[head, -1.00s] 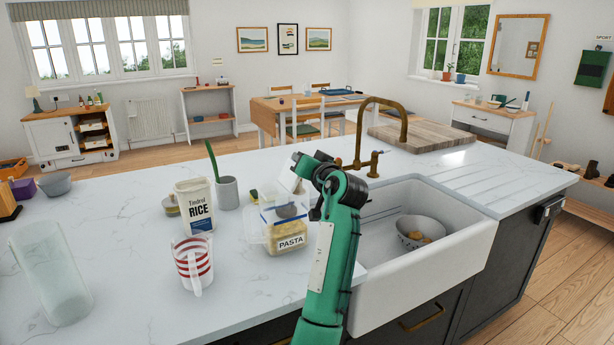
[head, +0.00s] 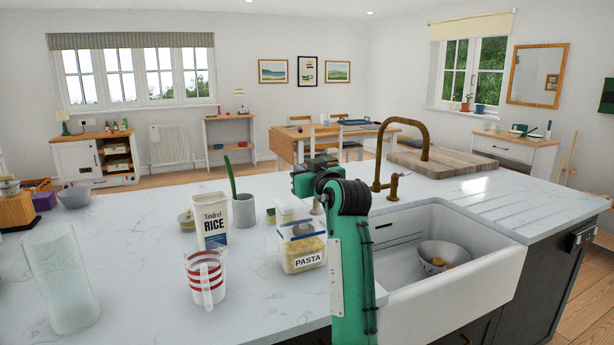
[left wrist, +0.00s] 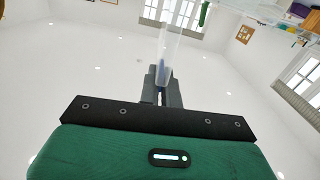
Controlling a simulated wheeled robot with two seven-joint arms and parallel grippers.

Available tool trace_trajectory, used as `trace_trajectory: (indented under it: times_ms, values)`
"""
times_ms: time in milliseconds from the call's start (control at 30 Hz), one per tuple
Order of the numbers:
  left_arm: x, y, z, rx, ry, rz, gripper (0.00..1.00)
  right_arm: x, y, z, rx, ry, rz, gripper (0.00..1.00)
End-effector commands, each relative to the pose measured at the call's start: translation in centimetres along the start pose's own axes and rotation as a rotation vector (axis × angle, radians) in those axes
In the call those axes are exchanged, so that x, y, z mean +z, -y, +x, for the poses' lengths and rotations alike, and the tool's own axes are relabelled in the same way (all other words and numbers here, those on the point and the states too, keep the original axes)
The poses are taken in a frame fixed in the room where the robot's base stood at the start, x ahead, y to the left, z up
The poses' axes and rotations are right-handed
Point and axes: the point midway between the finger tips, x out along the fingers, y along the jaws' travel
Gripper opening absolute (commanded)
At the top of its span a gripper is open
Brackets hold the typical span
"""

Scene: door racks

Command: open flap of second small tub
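A clear tub labelled PASTA (head: 303,262) stands on the counter left of the sink. A smaller clear tub with a whitish lid (head: 290,208) shows just behind it, beside my left gripper (head: 315,172). I cannot tell whether this is the second small tub or how its flap stands. In the head view my left wrist hides the fingertips. In the left wrist view the fingers (left wrist: 162,84) are close together, with a narrow translucent piece (left wrist: 169,45) just past their tips. Whether they grip it is unclear. My right gripper is out of view.
The sink (head: 497,265) holds a bowl (head: 442,253). A brass tap (head: 424,145) rises behind it.

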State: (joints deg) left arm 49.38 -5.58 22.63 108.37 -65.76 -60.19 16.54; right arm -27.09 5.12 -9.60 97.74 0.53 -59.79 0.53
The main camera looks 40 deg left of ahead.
Motion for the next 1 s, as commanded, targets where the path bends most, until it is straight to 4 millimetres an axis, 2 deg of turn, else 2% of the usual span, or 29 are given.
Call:
trace_trajectory:
  times_ms: [200, 567, 700, 1000]
  values:
    - [0.09, 0.24, 0.01, 0.0, 0.002, -0.028, 0.0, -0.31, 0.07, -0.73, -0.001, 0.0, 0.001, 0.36]
    - [0.05, 0.26, 0.01, 0.0, 0.002, -0.03, 0.0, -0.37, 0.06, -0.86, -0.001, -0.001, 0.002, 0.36]
    - [0.04, 0.25, 0.01, 0.0, 0.001, -0.03, 0.27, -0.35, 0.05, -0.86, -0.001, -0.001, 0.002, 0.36]
    - [0.0, 0.26, 0.02, 0.0, 0.001, -0.03, 0.27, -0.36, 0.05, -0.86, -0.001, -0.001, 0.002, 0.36]
